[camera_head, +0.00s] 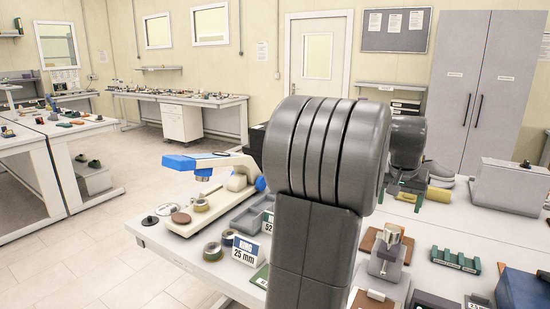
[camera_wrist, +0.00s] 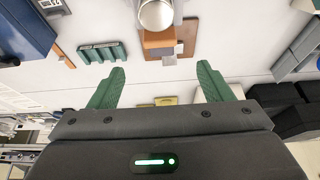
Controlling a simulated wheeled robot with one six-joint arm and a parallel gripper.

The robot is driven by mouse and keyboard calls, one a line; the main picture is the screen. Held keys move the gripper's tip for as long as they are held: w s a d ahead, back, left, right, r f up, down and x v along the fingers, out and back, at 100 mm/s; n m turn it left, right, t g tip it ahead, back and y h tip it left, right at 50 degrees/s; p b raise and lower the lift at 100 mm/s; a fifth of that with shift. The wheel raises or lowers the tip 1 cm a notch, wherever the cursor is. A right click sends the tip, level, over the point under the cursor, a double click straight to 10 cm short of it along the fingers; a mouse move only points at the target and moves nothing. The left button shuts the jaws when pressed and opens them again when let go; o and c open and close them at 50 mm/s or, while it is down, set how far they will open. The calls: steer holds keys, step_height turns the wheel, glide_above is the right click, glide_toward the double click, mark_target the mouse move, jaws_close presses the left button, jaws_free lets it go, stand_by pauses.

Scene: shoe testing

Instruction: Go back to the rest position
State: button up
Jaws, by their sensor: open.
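My gripper (camera_wrist: 160,88) shows in the wrist view with its two green fingers spread wide apart and nothing between them. It is above the white table (camera_wrist: 135,75).
A blue and white device (camera_head: 205,165) stands at the table's left end, near tape rolls and a "25 mm" sign (camera_head: 246,250). A green rack (camera_head: 456,261), a metal fixture (camera_head: 388,250) and a grey box (camera_head: 507,185) are on the right. Open floor (camera_head: 130,210) lies left.

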steer(key=x, duration=1.1)
steer(key=shift+w+d+f+p, duration=0.2)
steer(key=shift+w+p, duration=0.05)
steer(key=shift+p, duration=0.15)
steer(key=shift+a, duration=0.1)
